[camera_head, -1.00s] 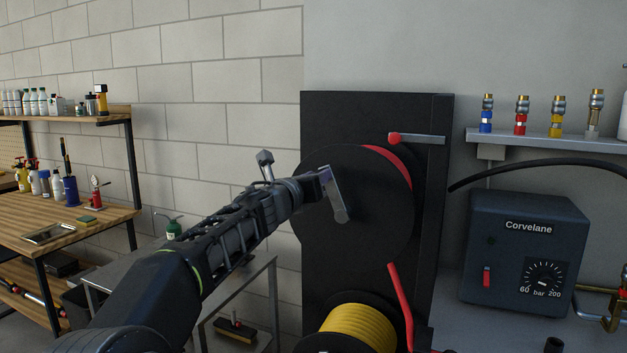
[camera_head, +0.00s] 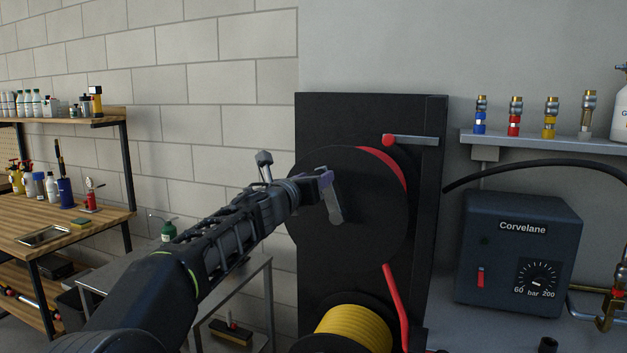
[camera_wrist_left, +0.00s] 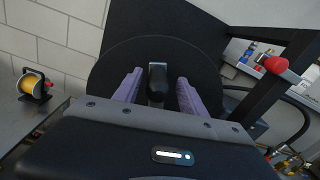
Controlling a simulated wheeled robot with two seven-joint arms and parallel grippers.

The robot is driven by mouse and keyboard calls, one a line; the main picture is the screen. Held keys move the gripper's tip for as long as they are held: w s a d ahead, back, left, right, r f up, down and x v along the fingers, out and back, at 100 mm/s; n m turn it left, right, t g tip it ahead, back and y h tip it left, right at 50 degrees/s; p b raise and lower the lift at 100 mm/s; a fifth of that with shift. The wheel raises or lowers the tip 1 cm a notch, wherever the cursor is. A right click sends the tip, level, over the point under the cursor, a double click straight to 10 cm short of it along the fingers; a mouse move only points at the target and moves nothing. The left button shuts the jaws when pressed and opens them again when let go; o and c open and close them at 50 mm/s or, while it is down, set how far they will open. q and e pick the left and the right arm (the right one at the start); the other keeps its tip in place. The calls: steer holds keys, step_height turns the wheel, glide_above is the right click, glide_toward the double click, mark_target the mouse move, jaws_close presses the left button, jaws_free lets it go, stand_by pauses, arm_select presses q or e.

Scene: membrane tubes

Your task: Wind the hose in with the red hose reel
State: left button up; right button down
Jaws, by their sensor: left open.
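The red hose reel (camera_head: 383,168) is mounted on a dark upright panel, its black disc (camera_head: 350,245) facing me and red hose showing at its upper right edge. A length of red hose (camera_head: 397,300) hangs below it. My left gripper (camera_head: 335,205) is in front of the disc. In the left wrist view my gripper (camera_wrist_left: 158,88) is open, its two purple-grey fingers on either side of a black crank handle (camera_wrist_left: 157,76). I cannot tell whether either finger touches it. My right gripper is not in view.
A lever with a red knob (camera_head: 389,140) sticks out at the panel's upper right. A yellow hose reel (camera_head: 355,330) sits below. A dark Corvelane box (camera_head: 522,255) and a shelf of couplings (camera_head: 540,138) are at right. A wooden workbench (camera_head: 70,225) stands left.

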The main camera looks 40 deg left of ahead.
arm_select(q)
steer(key=shift+s, duration=0.15)
steer(key=v, duration=0.7)
steer(key=shift+s, duration=0.25)
steer(key=shift+d, duration=0.1)
stand_by(0.7)
